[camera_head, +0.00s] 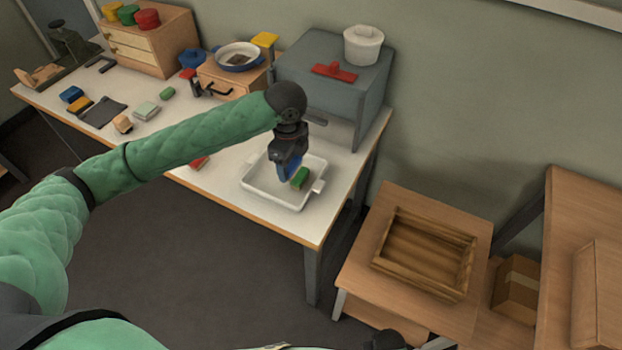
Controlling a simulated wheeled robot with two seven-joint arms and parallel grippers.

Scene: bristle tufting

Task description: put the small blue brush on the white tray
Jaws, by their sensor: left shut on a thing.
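My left gripper (289,165) is shut on the small blue brush (291,166), which shows as a blue piece below the dark jaws. The jaws hide much of it. It is over the inside of the white tray (256,191); I cannot tell whether it touches the tray floor. The white tray is shallow with tabs at its ends and stands near the front right of the long table. A green brush or block (301,178) lies in it, just right of the blue piece. At the bottom edge a dark part, probably of my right gripper (388,341), shows; its jaws cannot be made out.
A grey box (330,85) with a red-handled piece and white pot stands behind the tray. A red item (199,163) lies left of the tray under my arm. Several small blocks lie at the table's left. A wooden crate (425,253) stands on a lower table at right.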

